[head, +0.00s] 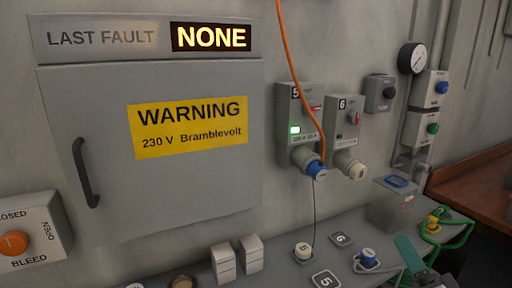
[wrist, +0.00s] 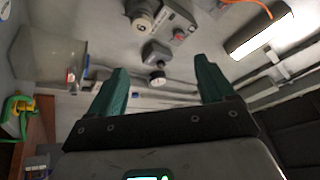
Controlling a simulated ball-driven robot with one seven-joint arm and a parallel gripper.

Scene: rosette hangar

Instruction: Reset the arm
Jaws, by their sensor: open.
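My gripper (wrist: 160,72) shows in the wrist view with its two green fingers spread wide apart and nothing between them. Beyond the fingers are the wall and its fittings, at a distance. In the head view only a small green and grey part of my arm's end shows at the lower right edge; the rest of the arm is out of the picture.
A grey cabinet (head: 90,220) with a yellow warning sign (head: 190,126) and a display reading NONE (head: 211,38) fills the left. An orange cable (head: 300,85) hangs to a blue plug (head: 316,170) under socket box 5 (head: 284,110). A bench (head: 205,268) with several small items runs below.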

